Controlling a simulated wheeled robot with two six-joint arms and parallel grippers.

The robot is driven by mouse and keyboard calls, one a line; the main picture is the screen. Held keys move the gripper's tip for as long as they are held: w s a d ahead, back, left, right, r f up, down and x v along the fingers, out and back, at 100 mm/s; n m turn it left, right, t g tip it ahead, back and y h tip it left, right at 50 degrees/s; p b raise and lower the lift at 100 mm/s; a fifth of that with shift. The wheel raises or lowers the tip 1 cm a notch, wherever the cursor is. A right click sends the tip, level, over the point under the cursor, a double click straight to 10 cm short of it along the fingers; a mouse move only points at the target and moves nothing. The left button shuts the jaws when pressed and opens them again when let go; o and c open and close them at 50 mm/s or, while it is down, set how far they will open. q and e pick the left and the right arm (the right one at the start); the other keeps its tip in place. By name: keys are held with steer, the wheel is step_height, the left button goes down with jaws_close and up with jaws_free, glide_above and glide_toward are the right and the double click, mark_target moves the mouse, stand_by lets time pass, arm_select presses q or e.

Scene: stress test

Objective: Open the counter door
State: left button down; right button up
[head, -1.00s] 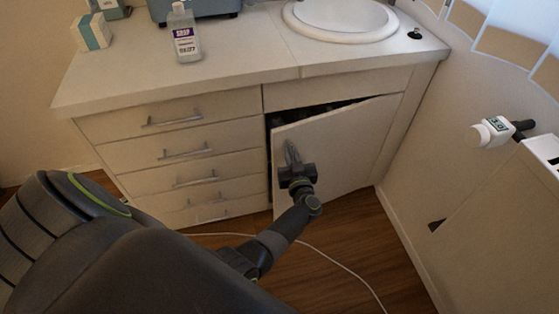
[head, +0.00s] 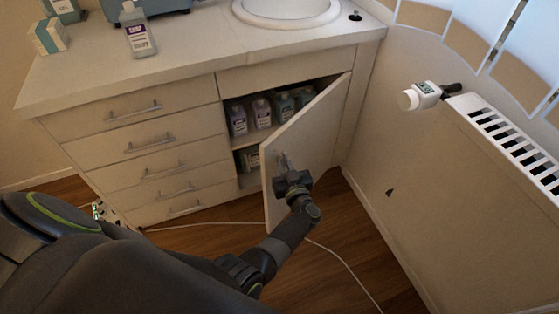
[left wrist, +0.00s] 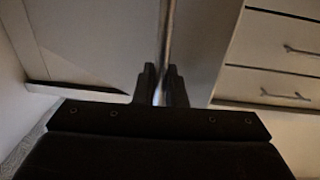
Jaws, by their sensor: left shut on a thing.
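The counter door (head: 315,131) is a pale panel under the sink, hinged at its right side. It stands well ajar, swung out toward me, and bottles on shelves show behind its free edge. Its metal bar handle (left wrist: 168,40) runs between my fingers in the left wrist view. My left gripper (head: 286,166) is shut on the handle near the door's free edge in the head view; it also shows in the left wrist view (left wrist: 161,85). My right gripper is not in view.
Several drawers (head: 150,143) with bar handles stand left of the door. A radiator (head: 515,140) with a white valve (head: 420,96) is on the right wall. A white cable (head: 340,262) lies across the wooden floor. Bottles (head: 262,110) stand inside the cabinet.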

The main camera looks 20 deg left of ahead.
arm_select(q)
steer(key=c, duration=1.6)
jaws_free()
